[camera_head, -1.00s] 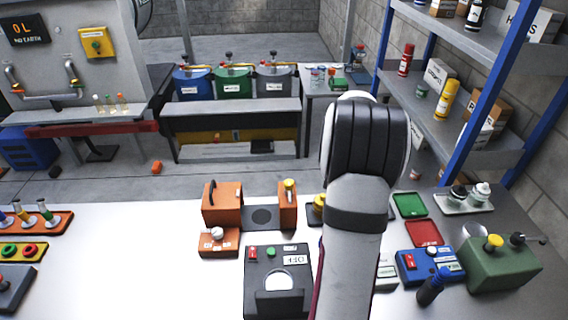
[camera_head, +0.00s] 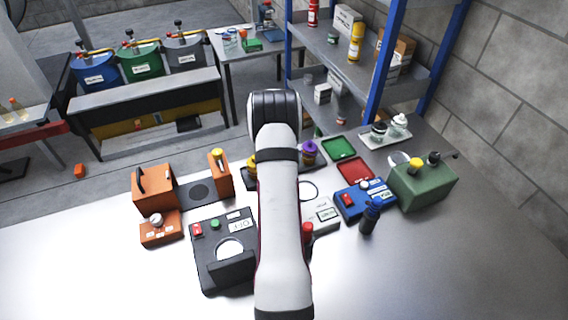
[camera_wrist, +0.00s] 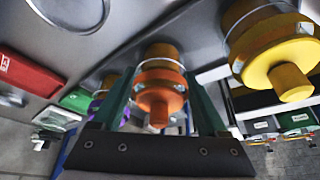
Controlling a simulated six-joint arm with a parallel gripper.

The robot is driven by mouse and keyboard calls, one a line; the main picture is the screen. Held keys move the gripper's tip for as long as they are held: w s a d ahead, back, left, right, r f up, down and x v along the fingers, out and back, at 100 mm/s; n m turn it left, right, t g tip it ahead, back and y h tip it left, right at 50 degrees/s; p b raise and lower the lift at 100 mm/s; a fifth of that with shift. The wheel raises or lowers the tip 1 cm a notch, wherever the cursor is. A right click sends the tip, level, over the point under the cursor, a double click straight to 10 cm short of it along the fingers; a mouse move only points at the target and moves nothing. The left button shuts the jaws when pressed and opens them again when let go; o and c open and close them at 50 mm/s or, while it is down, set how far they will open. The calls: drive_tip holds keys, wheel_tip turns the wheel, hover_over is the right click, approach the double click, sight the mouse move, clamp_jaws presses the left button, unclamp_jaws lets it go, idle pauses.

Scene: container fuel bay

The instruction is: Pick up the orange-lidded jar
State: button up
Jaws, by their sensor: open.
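The orange-lidded jar (camera_wrist: 160,80) is in the middle of the wrist view, its orange lid and knob facing the camera. My gripper (camera_wrist: 159,74) is open, with one green finger on each side of the jar. I cannot tell whether either finger touches it. A yellow-lidded jar (camera_wrist: 272,45) is close on the right, and a purple-lidded jar (camera_wrist: 106,100) is on the left, partly behind a finger. In the head view my arm hides the orange jar and my gripper; the purple-lidded jar (camera_head: 309,152) shows just right of the arm.
A black switch box (camera_head: 210,265) and orange devices (camera_head: 153,190) stand left of my arm. Green (camera_head: 338,148) and red (camera_head: 355,170) trays, a blue box (camera_head: 350,205), a dark bottle (camera_head: 370,217) and a green box (camera_head: 424,188) stand right. The table's front right is clear.

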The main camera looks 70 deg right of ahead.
drive_tip(key=c, duration=1.2)
clamp_jaws()
